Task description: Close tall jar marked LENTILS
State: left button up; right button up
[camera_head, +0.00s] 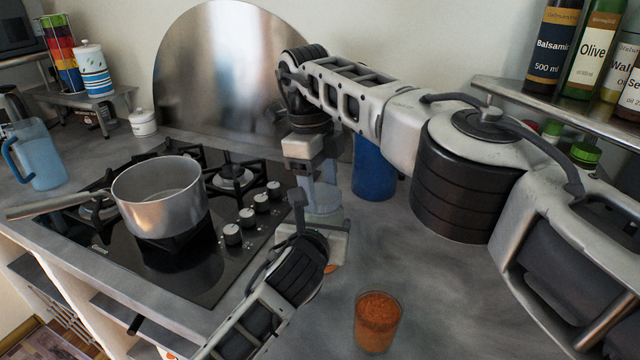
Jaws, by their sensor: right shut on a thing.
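My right gripper (312,172) points down near the middle of the counter. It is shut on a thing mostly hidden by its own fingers. A clear, bluish tall jar (322,198) shows just below and beside these fingers, partly hidden by both arms. No LENTILS marking can be read on it. My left gripper (298,208) comes up from below, close beside the clear jar on its left. Its fingers are too covered to show whether they are open or touch the jar.
A glass of orange-red grains (377,322) stands in front. A blue container (374,168) is behind the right arm. A steel pot (160,198) sits on the gas hob (190,270) at left. A shelf (560,108) with bottles is at upper right. Bare counter lies right of the glass.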

dwell(0.3)
jog(key=o, duration=0.9)
jog(key=shift+o, duration=0.2)
jog(key=shift+c, duration=0.3)
jog(key=shift+r+n, duration=0.65)
jog(key=shift+n, duration=0.55)
notch_tip(320, 180, up, 5)
jog(key=n, duration=0.8)
jog(key=shift+d+f+n+y, duration=0.1)
jog(key=shift+f+n+y, duration=0.05)
jog(key=shift+n+y, duration=0.25)
jog(key=r+n, duration=0.1)
jog(key=n, duration=0.2)
jog(key=shift+r+t, duration=0.3)
jog(key=shift+r, duration=0.1)
